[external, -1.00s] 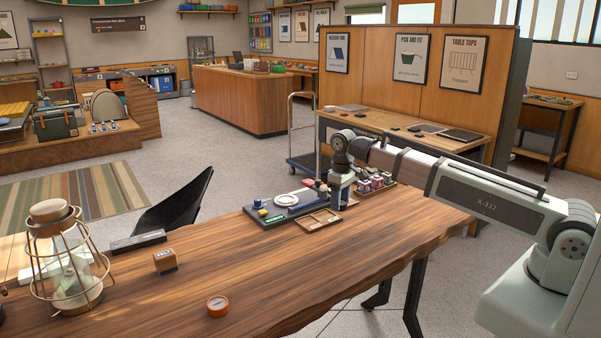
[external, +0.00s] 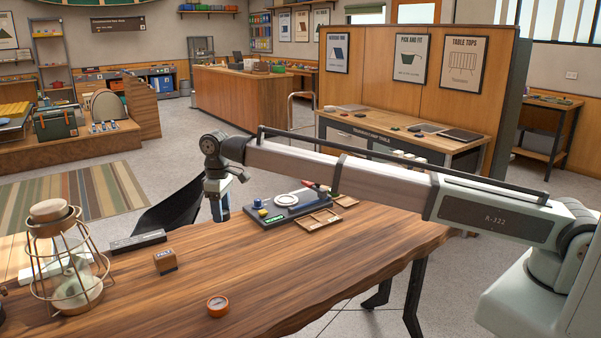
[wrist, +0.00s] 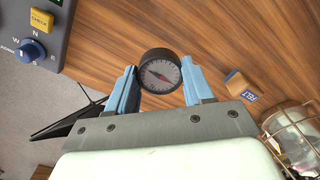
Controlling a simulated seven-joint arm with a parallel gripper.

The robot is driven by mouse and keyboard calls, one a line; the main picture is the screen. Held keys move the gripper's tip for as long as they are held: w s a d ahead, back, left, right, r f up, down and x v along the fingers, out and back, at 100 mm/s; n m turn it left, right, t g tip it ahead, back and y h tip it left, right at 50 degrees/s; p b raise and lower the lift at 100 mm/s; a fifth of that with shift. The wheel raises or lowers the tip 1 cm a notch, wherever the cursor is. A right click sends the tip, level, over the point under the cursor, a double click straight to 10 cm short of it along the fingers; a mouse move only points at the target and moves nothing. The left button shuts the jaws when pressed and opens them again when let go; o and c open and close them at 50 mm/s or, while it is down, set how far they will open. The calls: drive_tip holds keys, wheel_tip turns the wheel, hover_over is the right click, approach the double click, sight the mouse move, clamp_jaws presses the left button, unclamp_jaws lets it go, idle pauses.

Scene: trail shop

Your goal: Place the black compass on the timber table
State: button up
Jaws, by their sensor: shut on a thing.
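In the external view my gripper (external: 218,212) hangs over the back edge of the timber table (external: 310,255), left of the dark device panel. The compass cannot be made out there. The timber table also shows below the compass in the wrist view (wrist: 225,40).
A dark panel with knobs (external: 268,214) and a wooden tray (external: 318,221) stand at the table's back. The table's middle and right are clear.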

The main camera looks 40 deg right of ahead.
sight(213, 242)
drive_tip(key=w+a+n, duration=0.1)
drive_tip(key=w+a, duration=0.1)
drive_tip(key=w+n, duration=0.1)
drive_tip(key=shift+w+a+r+n, duration=0.3)
drive_tip(key=shift+a, duration=0.1)
drive_tip(key=shift+f, duration=4.8)
drive_tip(key=shift+f, duration=0.2)
drive_tip(key=o, duration=1)
